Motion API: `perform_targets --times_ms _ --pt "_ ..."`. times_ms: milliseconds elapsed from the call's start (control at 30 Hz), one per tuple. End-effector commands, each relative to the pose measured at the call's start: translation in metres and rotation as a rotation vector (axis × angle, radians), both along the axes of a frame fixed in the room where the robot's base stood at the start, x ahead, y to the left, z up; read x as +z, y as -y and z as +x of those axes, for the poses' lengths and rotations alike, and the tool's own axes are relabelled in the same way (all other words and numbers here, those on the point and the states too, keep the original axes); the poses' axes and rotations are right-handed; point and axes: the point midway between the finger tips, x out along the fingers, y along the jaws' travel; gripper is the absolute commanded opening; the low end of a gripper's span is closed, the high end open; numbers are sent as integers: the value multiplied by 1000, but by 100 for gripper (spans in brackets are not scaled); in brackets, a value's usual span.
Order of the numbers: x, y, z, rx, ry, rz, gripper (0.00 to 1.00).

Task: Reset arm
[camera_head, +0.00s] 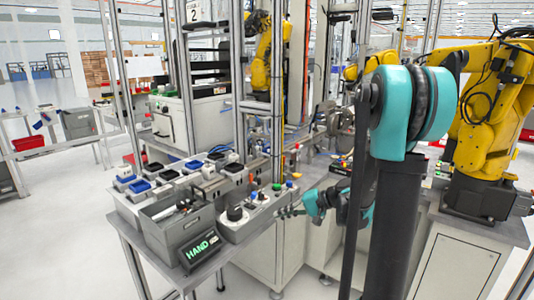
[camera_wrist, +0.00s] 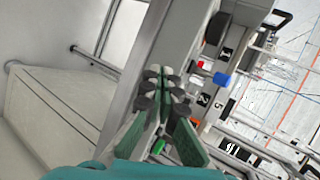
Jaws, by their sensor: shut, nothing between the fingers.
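My teal arm (camera_head: 410,110) rises at the right of the head view and bends down to my gripper (camera_head: 287,212), which sits beside the right end of the grey control panel (camera_head: 245,222). In the wrist view the fingers of my gripper (camera_wrist: 162,85) come close together at their tips, with nothing seen between them. The gripper is shut and empty. I cannot tell whether the tips touch the panel.
A bench on the left carries grey bins (camera_head: 170,232), a lit display (camera_head: 200,248) and several small blue and black trays. Yellow robot arms (camera_head: 490,120) stand at the right and back. Metal posts (camera_head: 278,90) rise near my gripper. The floor at left (camera_head: 65,220) is clear.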

Motion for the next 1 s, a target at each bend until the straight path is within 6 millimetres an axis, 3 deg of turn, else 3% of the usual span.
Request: perform_targets --times_ms 33,267,600,800,1000 --pt "-6 0 -17 -2 0 -67 0" --pt "-39 25 -80 -10 22 -395 0" --pt "-78 94 -166 8 114 -864 0" --pt "-87 125 -191 24 166 -1035 0" --pt "-89 135 -196 28 181 -1083 0"
